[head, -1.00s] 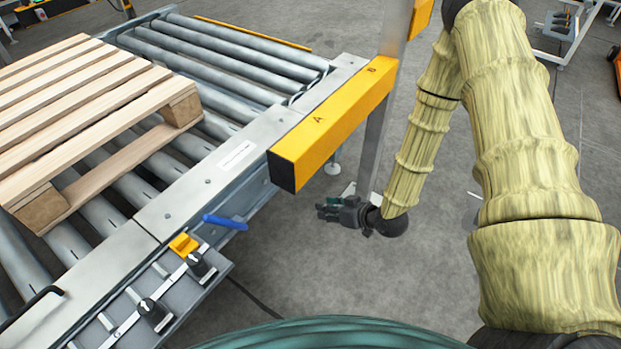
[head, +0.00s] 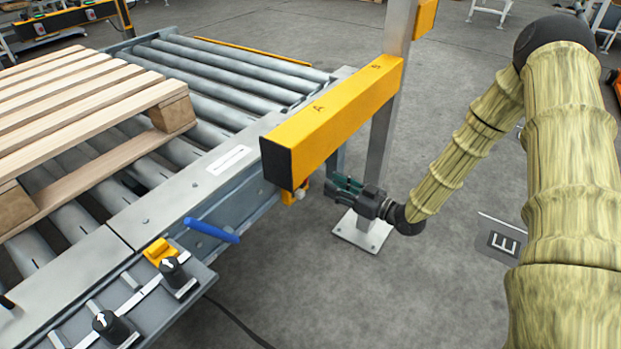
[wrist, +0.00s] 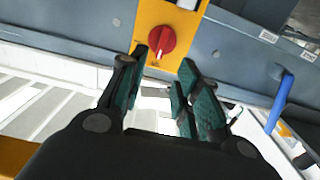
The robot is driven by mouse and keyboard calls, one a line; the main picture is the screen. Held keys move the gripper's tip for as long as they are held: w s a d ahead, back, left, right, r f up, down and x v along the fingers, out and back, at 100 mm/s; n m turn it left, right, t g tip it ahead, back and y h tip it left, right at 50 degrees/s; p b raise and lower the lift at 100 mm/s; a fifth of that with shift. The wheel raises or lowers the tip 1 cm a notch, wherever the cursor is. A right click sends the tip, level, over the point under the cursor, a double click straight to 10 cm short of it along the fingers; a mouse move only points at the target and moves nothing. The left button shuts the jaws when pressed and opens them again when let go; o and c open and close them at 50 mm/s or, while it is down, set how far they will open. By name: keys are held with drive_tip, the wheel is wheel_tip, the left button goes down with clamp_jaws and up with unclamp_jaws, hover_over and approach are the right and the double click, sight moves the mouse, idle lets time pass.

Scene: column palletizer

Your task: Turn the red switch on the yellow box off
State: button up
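The yellow box (wrist: 182,17) is a small panel on the grey conveyor side, seen in the wrist view. Its round red switch (wrist: 162,40) has a white pointer mark and sits just beyond my fingertips, between them. In the head view a little of the yellow box (head: 288,197) shows below the yellow beam; I cannot make out the red switch there. My gripper (head: 345,187) is to the right of the box. In the wrist view my gripper (wrist: 158,80) is open, its dark green fingers apart and nothing between them. I see no contact with the switch.
A yellow beam (head: 335,110) marked A and B overhangs the box on a grey post (head: 392,120). A blue handle (head: 211,231) sticks out from the conveyor edge; it also shows in the wrist view (wrist: 279,103). A wooden pallet (head: 90,120) lies on rollers.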

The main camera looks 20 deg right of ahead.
drive_tip(key=b+x, duration=0.2)
drive_tip(key=x, duration=0.7)
clamp_jaws()
